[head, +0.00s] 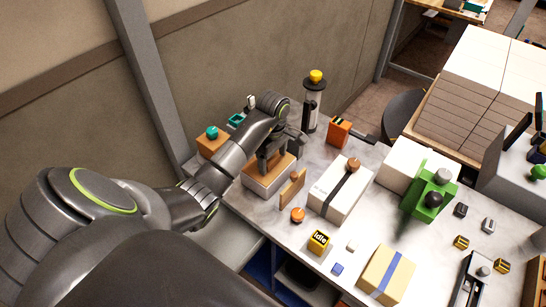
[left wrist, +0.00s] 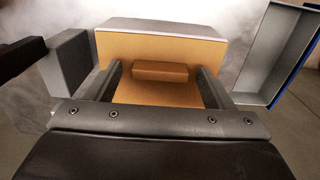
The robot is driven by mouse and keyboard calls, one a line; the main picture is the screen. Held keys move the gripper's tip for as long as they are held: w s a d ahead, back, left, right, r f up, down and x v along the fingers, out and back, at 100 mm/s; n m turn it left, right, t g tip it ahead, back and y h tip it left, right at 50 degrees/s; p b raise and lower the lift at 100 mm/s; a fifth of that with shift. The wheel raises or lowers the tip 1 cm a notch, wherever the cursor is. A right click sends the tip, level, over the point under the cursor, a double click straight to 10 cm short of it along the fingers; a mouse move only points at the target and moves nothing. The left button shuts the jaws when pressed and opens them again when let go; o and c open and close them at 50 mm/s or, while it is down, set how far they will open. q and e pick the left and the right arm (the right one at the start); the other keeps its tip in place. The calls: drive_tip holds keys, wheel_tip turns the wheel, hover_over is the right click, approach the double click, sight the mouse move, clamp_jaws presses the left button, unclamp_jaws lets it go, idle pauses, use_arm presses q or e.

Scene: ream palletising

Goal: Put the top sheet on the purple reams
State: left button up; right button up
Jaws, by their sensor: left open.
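My left gripper (head: 275,162) points down over the board. In the left wrist view its fingers (left wrist: 155,88) stand open on either side of the block, with gaps; whether they touch the board I cannot tell. I see no purple reams in either view. My right gripper is not in view.
On the table are a white box with a black strap (head: 333,202), a yellow-capped cylinder (head: 313,105), a green device (head: 428,198) and a tan box with a blue stripe (head: 383,275). A wooden slatted platform (head: 447,125) with white blocks stands at upper right. Small pieces clutter the front.

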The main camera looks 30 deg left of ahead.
sight(273, 160)
use_arm(q)
drive_tip(key=shift+r, duration=0.15)
wheel_tip(273, 160, up, 3)
drive_tip(key=shift+f+b, duration=0.15)
drive_tip(key=shift+b, duration=0.25)
wheel_tip(273, 160, up, 9)
drive_tip(key=p, duration=0.9)
